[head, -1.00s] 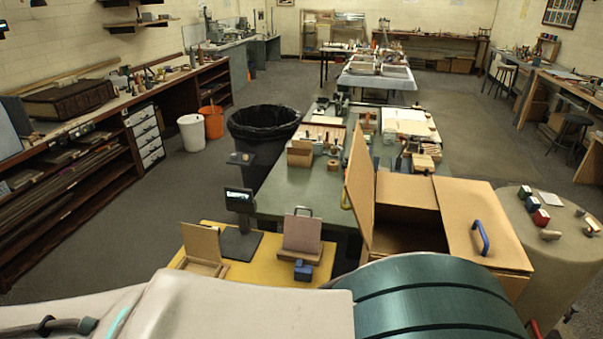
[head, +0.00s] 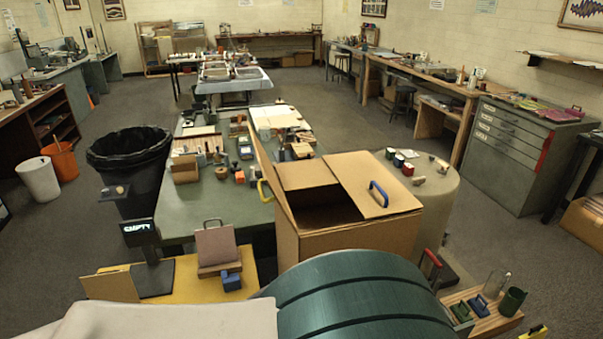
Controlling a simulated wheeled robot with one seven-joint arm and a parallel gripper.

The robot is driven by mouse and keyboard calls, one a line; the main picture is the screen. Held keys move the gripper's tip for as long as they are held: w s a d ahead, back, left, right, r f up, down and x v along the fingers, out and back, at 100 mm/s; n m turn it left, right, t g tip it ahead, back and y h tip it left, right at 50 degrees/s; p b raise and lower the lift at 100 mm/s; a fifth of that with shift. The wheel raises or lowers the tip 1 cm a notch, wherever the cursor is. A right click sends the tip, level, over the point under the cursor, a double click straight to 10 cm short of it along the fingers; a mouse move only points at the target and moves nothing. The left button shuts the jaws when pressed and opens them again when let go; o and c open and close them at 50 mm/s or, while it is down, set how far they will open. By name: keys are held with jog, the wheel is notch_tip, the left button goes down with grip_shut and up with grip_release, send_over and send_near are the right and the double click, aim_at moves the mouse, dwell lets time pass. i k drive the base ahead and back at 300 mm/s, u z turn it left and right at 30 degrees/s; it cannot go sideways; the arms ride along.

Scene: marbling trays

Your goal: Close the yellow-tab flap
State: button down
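An open cardboard box (head: 335,243) stands right of centre in the head view. Its left flap (head: 272,178) stands up, tilted outward, and a yellow tab (head: 263,190) shows on its outer left side. Its right flap (head: 370,185), with a blue handle (head: 379,194), lies folded down flat. A far flap (head: 305,174) also lies down. A dark opening (head: 325,212) is left between the flaps, and the inside is too dark to make out. My gripper is not in view; only parts of my own body show at the bottom.
A green table (head: 196,204) with tools lies behind and left of the box. A round table (head: 440,182) with small blocks stands behind right. A yellow board (head: 190,280) with a small display stands at front left. A wooden rack (head: 490,315) is at front right. Open floor lies right.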

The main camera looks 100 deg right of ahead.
aim_at(270, 178)
jog(key=z, duration=3.2)
jog(key=i, duration=0.5)
jog(key=k, duration=0.5)
jog(key=u, duration=1.6)
jog(key=k, duration=0.8)
jog(key=z, duration=1.1)
jog(key=i, duration=0.4)
